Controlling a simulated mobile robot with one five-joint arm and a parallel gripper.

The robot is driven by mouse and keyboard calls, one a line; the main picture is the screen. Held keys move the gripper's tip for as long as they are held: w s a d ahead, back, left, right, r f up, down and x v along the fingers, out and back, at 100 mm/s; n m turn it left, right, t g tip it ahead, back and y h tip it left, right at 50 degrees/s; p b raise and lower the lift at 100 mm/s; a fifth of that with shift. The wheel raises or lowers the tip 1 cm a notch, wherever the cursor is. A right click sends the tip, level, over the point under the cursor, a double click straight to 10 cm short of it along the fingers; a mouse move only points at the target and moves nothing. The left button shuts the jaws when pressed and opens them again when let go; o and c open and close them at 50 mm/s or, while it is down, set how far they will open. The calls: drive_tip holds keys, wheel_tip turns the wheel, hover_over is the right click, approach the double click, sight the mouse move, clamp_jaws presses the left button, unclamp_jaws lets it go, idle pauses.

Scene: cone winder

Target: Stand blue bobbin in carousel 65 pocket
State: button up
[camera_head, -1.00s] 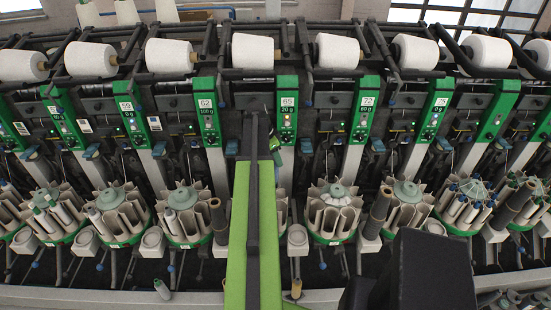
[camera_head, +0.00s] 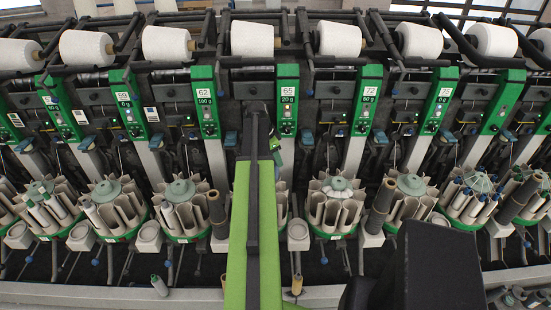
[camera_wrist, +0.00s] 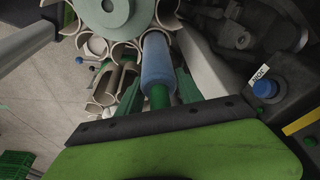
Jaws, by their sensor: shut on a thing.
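The blue bobbin (camera_wrist: 157,66) shows in the wrist view, a pale blue sleeve with a green part at its near end. My gripper (camera_wrist: 160,72) is shut on it, with a green finger on either side. The bobbin's far end meets the curved beige wall of a carousel pocket (camera_wrist: 165,15); I cannot tell how deep it sits. The carousel's grey-green hub (camera_wrist: 104,10) is beside it to the left. In the head view the 65 label (camera_head: 288,90) marks its station; my arm covers most of the carousel below, and bobbin and gripper are hidden.
Neighbouring carousels stand left (camera_head: 181,190) and right (camera_head: 340,184). Brown tubes (camera_head: 382,205) stand close between stations. A grey machine housing with a blue knob (camera_wrist: 265,88) lies right in the wrist view. Pale floor (camera_wrist: 40,110) shows at left.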

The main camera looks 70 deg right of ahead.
sight(276, 170)
drive_tip(key=shift+f+b, duration=2.25)
wheel_tip(276, 170, down, 3)
drive_tip(key=b, duration=0.3)
drive_tip(key=shift+f, duration=0.2)
drive_tip(key=o, duration=1.3)
drive_tip(key=shift+r, duration=0.1)
